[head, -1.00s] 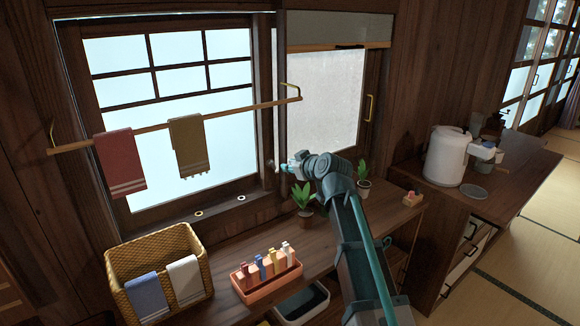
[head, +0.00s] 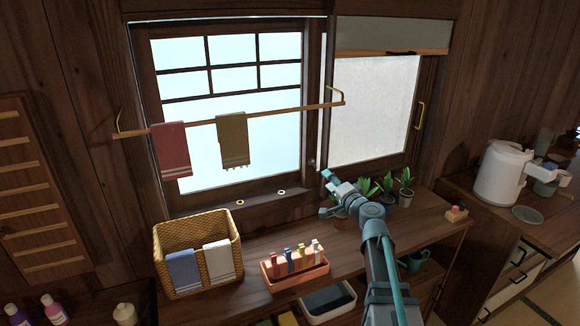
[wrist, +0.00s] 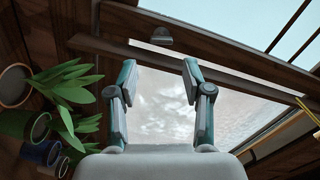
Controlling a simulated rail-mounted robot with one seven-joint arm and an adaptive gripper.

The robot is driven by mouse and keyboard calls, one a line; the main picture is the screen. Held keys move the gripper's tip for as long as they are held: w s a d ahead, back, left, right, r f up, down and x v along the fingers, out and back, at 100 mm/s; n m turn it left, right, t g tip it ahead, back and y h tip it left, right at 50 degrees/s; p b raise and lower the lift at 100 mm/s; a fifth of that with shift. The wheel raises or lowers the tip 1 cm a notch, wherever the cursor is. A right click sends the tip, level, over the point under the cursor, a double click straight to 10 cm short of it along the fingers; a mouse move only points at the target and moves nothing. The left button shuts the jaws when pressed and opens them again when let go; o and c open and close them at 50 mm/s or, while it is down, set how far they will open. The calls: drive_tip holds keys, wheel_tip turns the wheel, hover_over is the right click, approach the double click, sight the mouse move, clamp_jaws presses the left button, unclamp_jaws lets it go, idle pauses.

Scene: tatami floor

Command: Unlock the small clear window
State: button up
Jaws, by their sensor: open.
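The clear window (head: 245,130) has dark bars across its upper panes; part of it shows at the top right of the wrist view (wrist: 235,25). A small grey metal fitting, apparently the lock (head: 312,163), sits low on the post between this window and the frosted one. In the wrist view a grey fitting (wrist: 161,37) lies on the wooden frame beyond the fingertips, apart from them; I cannot tell its position. My gripper (head: 325,194) is open and empty, below and slightly right of the fitting in the head view. Both fingers (wrist: 158,78) stand apart in the wrist view.
A frosted window (head: 375,110) is at right. A towel rail (head: 285,113) with two towels crosses the clear window. Potted plants (head: 405,185) stand close to my gripper's right. A wicker basket (head: 197,232) and orange tray (head: 295,274) stand on the counter.

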sight(314, 164)
drive_tip(key=w+a+m+p, duration=0.1)
drive_tip(key=w+a+p, duration=0.2)
drive_tip(key=w, duration=0.7)
drive_tip(key=shift+w+r, duration=0.15)
drive_tip(key=c, duration=0.9)
drive_tip(key=shift+o, duration=0.2)
drive_tip(key=shift+m+b, duration=0.6)
drive_tip(key=shift+m, duration=1)
